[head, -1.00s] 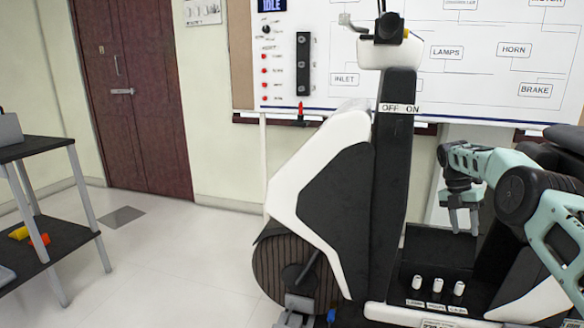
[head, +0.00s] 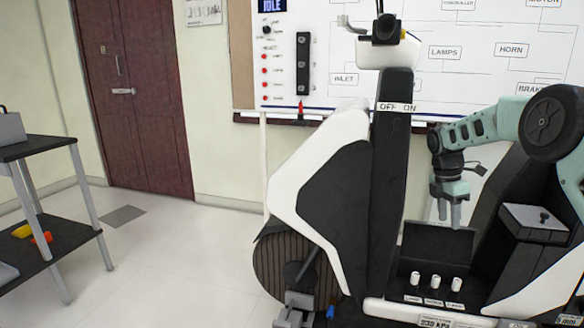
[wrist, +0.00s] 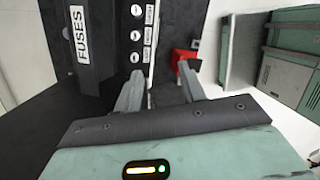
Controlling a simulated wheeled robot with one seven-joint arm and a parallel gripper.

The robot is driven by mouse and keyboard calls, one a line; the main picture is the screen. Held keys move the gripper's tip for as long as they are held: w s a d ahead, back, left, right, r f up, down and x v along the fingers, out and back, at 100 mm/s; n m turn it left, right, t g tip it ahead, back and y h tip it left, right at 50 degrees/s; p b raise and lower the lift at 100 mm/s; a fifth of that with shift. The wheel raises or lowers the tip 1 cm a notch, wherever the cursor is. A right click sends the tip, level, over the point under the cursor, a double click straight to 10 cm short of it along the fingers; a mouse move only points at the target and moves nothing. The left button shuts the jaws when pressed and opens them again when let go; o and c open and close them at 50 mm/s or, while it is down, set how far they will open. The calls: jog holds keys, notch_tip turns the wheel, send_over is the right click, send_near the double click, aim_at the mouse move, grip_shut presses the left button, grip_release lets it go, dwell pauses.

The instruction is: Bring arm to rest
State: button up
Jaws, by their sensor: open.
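My gripper (head: 450,213) is at the end of my teal arm, on the right in the head view. It points down over the dark footwell of the black and white rig (head: 318,190), above a row of white labelled fuses (head: 436,281). In the wrist view my gripper (wrist: 160,92) has its two grey fingers apart with nothing between them. A FUSES label (wrist: 79,35) and the white fuses (wrist: 136,34) are up and left of the fingers. A red part (wrist: 187,60) lies just beyond the right finger; I cannot tell whether they touch.
The rig's tall column (head: 391,160) stands left of my arm. A teal cased unit (wrist: 290,62) is at the right in the wrist view. A two-shelf cart (head: 55,240) stands far left, with clear floor between.

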jog(key=s+a+r+m+t+y, duration=0.1)
jog(key=s+a+m, duration=0.2)
jog(key=s+m, duration=0.55)
jog(key=s+a+r+m+t, duration=0.15)
jog(key=s+a+m, duration=0.25)
jog(key=s, duration=0.9)
jog(key=s+a+m+t+y, duration=0.1)
jog(key=s+a+m+t, duration=0.15)
jog(key=s+m, duration=0.55)
jog(key=s+a+r+n+g, duration=0.25)
jog(key=s+a+n, duration=0.65)
jog(key=s+a, duration=0.85)
notch_tip(320, 180, up, 17)
jog(key=w+a+p, duration=0.1)
jog(key=w+p, duration=0.1)
jog(key=p, duration=1.5)
jog(key=shift+r+g+p, duration=0.2)
jog(key=shift+g+p, duration=0.2)
jog(key=shift+g, duration=0.05)
